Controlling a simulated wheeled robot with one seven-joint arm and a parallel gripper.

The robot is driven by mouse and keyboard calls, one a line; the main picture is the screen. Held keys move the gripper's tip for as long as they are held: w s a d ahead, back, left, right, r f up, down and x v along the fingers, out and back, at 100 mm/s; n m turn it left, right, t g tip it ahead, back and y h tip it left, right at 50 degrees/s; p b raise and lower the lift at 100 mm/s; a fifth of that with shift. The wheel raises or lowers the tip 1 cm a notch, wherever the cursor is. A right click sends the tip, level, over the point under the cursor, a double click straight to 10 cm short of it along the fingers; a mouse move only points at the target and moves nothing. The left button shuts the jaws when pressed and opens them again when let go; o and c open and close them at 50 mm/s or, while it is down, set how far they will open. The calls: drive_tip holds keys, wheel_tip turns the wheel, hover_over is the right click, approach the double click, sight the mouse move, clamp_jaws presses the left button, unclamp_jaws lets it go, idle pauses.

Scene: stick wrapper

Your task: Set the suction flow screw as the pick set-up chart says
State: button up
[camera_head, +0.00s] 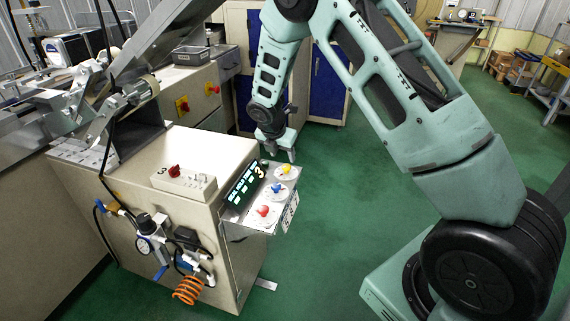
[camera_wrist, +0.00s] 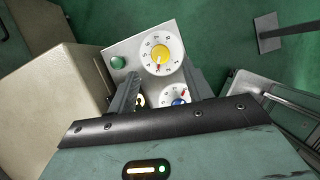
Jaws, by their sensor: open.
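The control panel (camera_head: 247,216) on the cabinet's right side carries a yellow knob (camera_head: 285,168), a blue knob (camera_head: 276,189) and a red knob (camera_head: 263,210), each on a white dial. Which one is the suction flow screw I cannot read. A dark display (camera_head: 242,184) shows green text lines and a large 3. A white card (camera_head: 290,212) with dark marks hangs at the panel's edge. My gripper (camera_head: 284,154) is open and empty above the panel's far end. In the wrist view, the yellow knob (camera_wrist: 161,54) lies just beyond my fingertips (camera_wrist: 162,75); the blue knob (camera_wrist: 180,102) is partly hidden.
A green button (camera_wrist: 118,62) sits beside the yellow dial. A small box with a red knob (camera_head: 174,171) stands on the cabinet top. A gauge and orange coiled hose (camera_head: 188,290) are on the cabinet front.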

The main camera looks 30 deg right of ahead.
sight(286, 166)
drive_tip(key=x, duration=0.6)
drive_tip(key=shift+c, duration=0.2)
drive_tip(key=c, duration=0.9)
